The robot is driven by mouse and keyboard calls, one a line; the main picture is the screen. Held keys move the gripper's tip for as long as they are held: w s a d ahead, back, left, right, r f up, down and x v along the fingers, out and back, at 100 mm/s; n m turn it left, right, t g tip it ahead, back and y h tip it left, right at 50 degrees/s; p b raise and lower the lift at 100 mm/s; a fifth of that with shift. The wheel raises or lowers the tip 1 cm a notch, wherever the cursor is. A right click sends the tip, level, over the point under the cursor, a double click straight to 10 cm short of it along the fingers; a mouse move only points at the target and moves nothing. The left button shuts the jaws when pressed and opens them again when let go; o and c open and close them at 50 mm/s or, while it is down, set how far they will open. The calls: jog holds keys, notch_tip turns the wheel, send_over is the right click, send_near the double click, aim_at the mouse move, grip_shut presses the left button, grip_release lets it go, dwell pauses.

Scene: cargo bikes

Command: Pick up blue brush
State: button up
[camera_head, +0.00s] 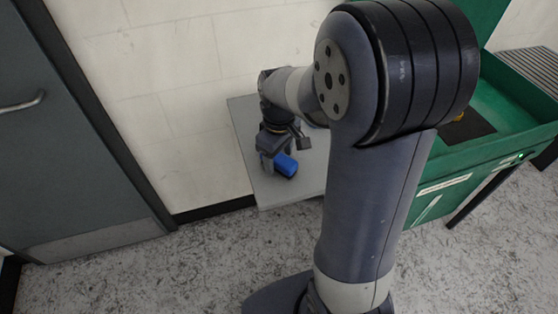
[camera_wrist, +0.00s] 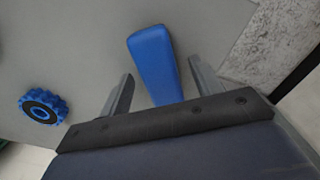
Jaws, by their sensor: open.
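The blue brush (camera_wrist: 154,62) lies on a grey tabletop (camera_wrist: 65,60). In the wrist view its blue body sits between the two fingers of my gripper (camera_wrist: 160,88), with its far end beyond the fingertips and its near end hidden behind the dark gripper body. The fingers are apart, with a gap on each side of the brush. In the head view the blue brush (camera_head: 286,165) shows at my gripper (camera_head: 275,160), low over the grey table (camera_head: 300,190). My arm hides part of the table there.
A blue round knobbly piece with a dark centre (camera_wrist: 43,106) lies to the left in the wrist view. A green workbench (camera_head: 450,160) stands right of my arm. A white wall (camera_head: 180,90) is behind the table, and a grey door (camera_head: 65,130) is at left.

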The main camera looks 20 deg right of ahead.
aim_at(279, 157)
jog(key=shift+f, duration=0.6)
jog(key=c, duration=1.1)
jog(key=shift+r, duration=0.1)
notch_tip(279, 157, up, 10)
jog(key=shift+f, duration=0.1)
